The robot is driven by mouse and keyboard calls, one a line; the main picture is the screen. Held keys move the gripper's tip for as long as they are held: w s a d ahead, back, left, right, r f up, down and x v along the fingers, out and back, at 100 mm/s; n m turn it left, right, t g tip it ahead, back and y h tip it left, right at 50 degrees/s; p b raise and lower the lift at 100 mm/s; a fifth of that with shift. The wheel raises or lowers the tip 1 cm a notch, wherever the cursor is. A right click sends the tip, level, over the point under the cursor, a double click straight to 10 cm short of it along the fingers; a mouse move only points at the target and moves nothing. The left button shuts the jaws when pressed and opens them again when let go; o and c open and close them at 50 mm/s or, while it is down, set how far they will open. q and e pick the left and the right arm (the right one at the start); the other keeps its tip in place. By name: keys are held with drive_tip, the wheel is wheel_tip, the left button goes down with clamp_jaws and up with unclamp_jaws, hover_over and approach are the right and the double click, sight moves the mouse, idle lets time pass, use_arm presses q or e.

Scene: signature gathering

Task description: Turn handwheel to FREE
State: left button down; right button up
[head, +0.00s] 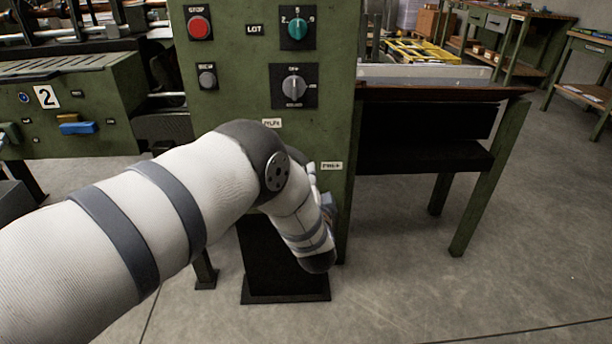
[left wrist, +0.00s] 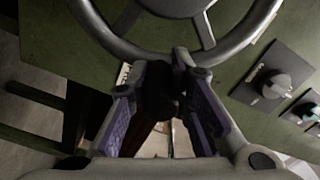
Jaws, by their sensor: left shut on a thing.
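The handwheel (left wrist: 244,38) is a grey metal ring with spokes, seen at the top of the left wrist view against the green panel. In the head view my left arm hides it. A dark handle (left wrist: 158,97) lies between my left fingers, close to the lower rim. My left gripper (left wrist: 172,80) has purple inner pads and is shut on this handle. In the head view the hand is mostly behind my arm, in front of the panel. A small label (head: 331,166) beside the arm is probably FREE; another label (head: 271,123) above is partly covered. My right gripper is not in view.
The green panel (head: 232,95) carries a red stop button (head: 200,27), a teal selector (head: 297,28) and a grey rotary switch (head: 293,88). A green-legged table (head: 484,186) stands to the right. The floor at lower right is clear.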

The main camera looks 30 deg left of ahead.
use_arm(q)
drive_tip(key=shift+d+f+m+b, duration=0.2)
drive_tip(key=shift+f+m+b, duration=0.3)
drive_tip(key=shift+f+m, duration=0.55)
drive_tip(key=shift+f, duration=0.35)
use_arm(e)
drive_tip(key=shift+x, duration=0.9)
use_arm(q)
drive_tip(key=shift+f+b, duration=0.1)
drive_tip(key=shift+b, duration=0.2)
drive_tip(key=c, duration=1.4)
unclamp_jaws()
drive_tip(key=v, duration=1.2)
